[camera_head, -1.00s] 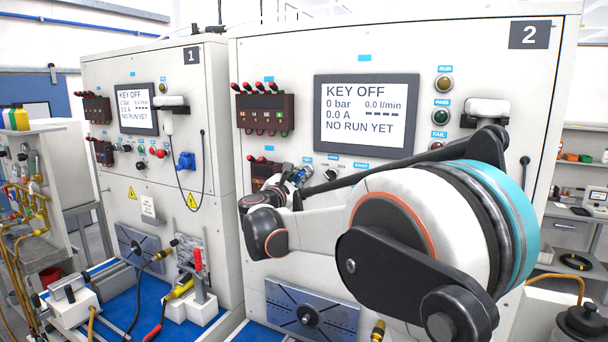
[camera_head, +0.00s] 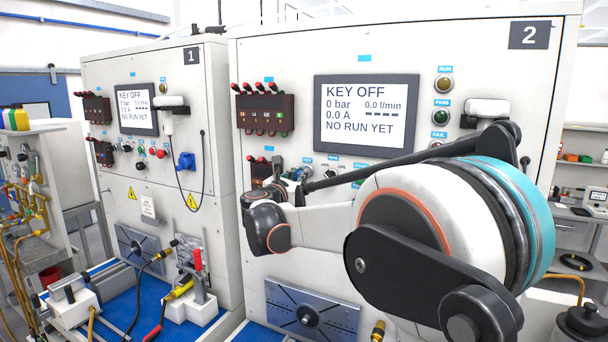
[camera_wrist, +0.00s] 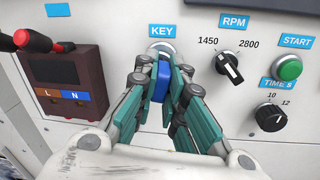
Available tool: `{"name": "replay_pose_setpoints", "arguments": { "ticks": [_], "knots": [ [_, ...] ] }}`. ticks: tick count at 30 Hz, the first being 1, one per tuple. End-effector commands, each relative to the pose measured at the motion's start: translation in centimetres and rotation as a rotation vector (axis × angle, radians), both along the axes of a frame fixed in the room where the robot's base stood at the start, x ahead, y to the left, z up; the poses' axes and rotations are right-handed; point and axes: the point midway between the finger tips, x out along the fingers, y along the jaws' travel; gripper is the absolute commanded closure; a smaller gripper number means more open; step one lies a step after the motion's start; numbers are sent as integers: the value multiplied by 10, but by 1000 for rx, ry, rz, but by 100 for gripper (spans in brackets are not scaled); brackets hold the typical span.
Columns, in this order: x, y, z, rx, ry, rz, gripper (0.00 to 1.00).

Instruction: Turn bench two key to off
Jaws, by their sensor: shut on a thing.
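Bench two (camera_head: 262,50) carries a screen (camera_head: 367,113) that reads KEY OFF, 0 bar, 0.0 A and NO RUN YET. In the wrist view the key switch's round metal collar (camera_wrist: 161,46) sits under the blue KEY label (camera_wrist: 162,31). My gripper (camera_wrist: 160,82) is shut on the blue key (camera_wrist: 160,82) in front of that collar. The teal finger pads stand on both sides of the key and hide part of it. In the head view my gripper (camera_head: 297,180) is at the panel below the screen, and the key is too small to make out there.
Right of the key are the RPM knob (camera_wrist: 229,67), the green START button (camera_wrist: 288,67) and the TIME knob (camera_wrist: 270,116). A dark terminal block (camera_wrist: 66,80) with red plugs is on the left. Bench one (camera_head: 150,60) stands further left.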

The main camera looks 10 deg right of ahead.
Motion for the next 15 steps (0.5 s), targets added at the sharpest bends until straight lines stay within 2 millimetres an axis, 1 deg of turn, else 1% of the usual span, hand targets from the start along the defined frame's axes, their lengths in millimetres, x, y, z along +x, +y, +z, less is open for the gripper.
{"name": "replay_pose_setpoints", "arguments": {
  "ticks": [3,6,14,15],
  "knots": [
    [0,-1,1,-96,65,-1,100],
    [0,-1,1,-154,103,-1,100],
    [0,-1,1,-178,118,-1,100],
    [0,-1,1,-177,117,-1,83]
  ]
}}
